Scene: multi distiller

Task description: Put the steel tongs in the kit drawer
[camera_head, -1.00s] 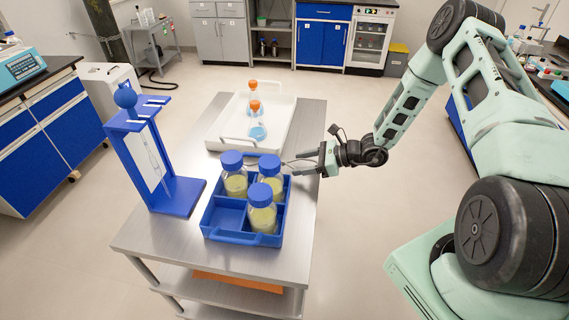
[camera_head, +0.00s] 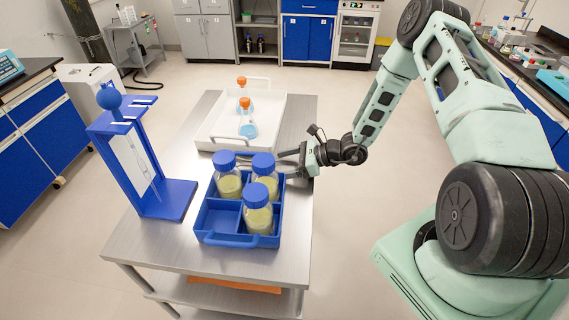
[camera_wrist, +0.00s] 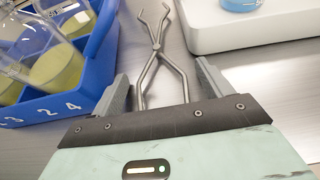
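The steel tongs (camera_wrist: 157,42) show in the wrist view, lying with their tips away from me between a blue divided crate and a white tray. My gripper (camera_wrist: 162,75) is open around the handles, one finger on each side. The handles lie close to the fingers, and their ends are hidden behind the gripper body. In the head view my gripper (camera_head: 284,164) is low over the right edge of the steel table, beside the crate; the tongs are hard to make out there. Blue-fronted drawers (camera_head: 308,6) show at the back; I cannot tell which is the kit drawer.
The blue crate (camera_head: 216,238) holds bottles with blue caps, right beside my gripper. The white tray (camera_head: 210,135) holds orange-capped flasks behind it. A blue stand (camera_head: 172,200) is at the left of the table (camera_head: 150,250). The table's front is clear, with open floor beyond.

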